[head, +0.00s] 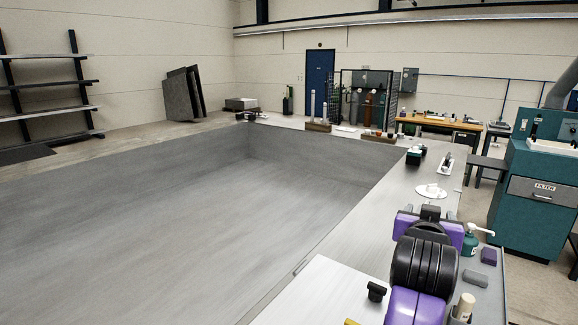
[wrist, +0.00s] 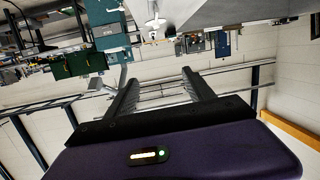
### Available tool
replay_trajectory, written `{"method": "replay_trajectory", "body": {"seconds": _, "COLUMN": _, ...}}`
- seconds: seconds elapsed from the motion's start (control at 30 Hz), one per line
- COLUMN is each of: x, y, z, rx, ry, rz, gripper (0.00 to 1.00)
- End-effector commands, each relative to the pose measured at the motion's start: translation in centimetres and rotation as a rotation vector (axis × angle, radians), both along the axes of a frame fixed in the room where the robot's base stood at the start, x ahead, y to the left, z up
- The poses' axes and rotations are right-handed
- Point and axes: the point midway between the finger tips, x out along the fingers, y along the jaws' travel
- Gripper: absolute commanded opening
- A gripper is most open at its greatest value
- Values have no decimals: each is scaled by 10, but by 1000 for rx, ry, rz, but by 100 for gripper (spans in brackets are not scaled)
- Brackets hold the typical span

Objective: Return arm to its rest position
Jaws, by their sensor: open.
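My arm (head: 425,265), purple with black ribbed joints, rises at the lower right of the head view above the grey worktop. My gripper (wrist: 157,82) shows in the wrist view, its two dark fingers spread apart with nothing between them. The wrist view is upside down, with the room's wall and ceiling beams behind the fingers. The fingertips cannot be made out clearly in the head view. My arm hides part of the worktop behind it.
Near my arm on the worktop are a green pump bottle (head: 470,238), a purple block (head: 489,256), a grey block (head: 477,280) and a white disc-based item (head: 431,191). A teal filter cabinet (head: 535,185) stands at right. A large grey sunken area (head: 170,230) lies open at left.

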Motion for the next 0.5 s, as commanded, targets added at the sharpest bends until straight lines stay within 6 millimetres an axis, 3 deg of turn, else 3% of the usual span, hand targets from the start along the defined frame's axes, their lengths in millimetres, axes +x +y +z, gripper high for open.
{"method": "replay_trajectory", "body": {"seconds": 0.1, "x": -16, "y": -4, "z": -4, "rx": -137, "ry": -95, "rz": 50, "gripper": 62}}
{"method": "replay_trajectory", "body": {"seconds": 0.27, "x": -42, "y": 6, "z": -13, "rx": -277, "ry": -202, "rz": 143, "gripper": 62}}
{"method": "replay_trajectory", "body": {"seconds": 0.5, "x": -98, "y": 33, "z": -49, "rx": -406, "ry": -306, "rz": 312, "gripper": 62}}
